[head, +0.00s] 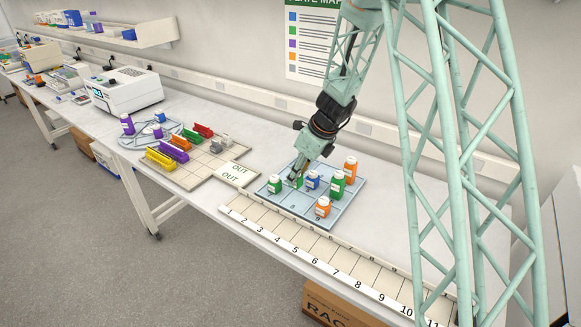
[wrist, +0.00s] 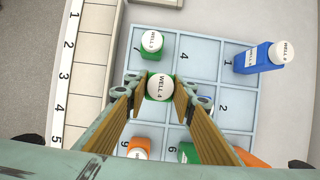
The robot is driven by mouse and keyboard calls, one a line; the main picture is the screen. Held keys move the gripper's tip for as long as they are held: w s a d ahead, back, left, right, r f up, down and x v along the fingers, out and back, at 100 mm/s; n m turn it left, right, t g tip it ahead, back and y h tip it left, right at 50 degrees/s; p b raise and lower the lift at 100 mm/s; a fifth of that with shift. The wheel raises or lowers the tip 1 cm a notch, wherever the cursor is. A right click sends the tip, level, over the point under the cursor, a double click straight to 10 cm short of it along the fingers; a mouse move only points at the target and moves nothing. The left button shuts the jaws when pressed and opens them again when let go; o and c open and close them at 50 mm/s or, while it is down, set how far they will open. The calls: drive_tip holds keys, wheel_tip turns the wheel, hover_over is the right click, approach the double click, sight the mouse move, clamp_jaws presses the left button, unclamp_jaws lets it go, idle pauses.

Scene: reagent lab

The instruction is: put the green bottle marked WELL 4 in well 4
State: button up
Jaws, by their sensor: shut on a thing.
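The green bottle marked WELL 4 (wrist: 160,88) is upright between the fingers of my gripper (wrist: 158,97), which are shut on it. Its white cap faces the wrist camera. In the head view my gripper (head: 297,181) is over the left part of the blue tray (head: 291,207), with the green bottle (head: 300,183) partly hidden. In the wrist view well 4 (wrist: 195,50) is bare, with its number showing, just up and right of the held bottle. The bottle seems held above the tray; the exact height is unclear.
A green bottle marked WELL 3 (wrist: 152,43) stands in well 7. Blue (head: 313,180), green (head: 338,185) and orange (head: 350,168) bottles crowd the right side. Another orange bottle (head: 322,207) stands in front. A numbered rack (head: 320,262) runs along the front.

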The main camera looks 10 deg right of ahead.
drive_tip(key=w, duration=0.7)
drive_tip(key=w+f+p, duration=0.1)
drive_tip(key=w, duration=0.3)
drive_tip(key=shift+w+d, duration=0.3)
drive_tip(key=shift+f, duration=1.75)
drive_tip(key=shift+f, duration=0.15)
drive_tip(key=o, duration=0.8)
drive_tip(key=shift+o, duration=0.2)
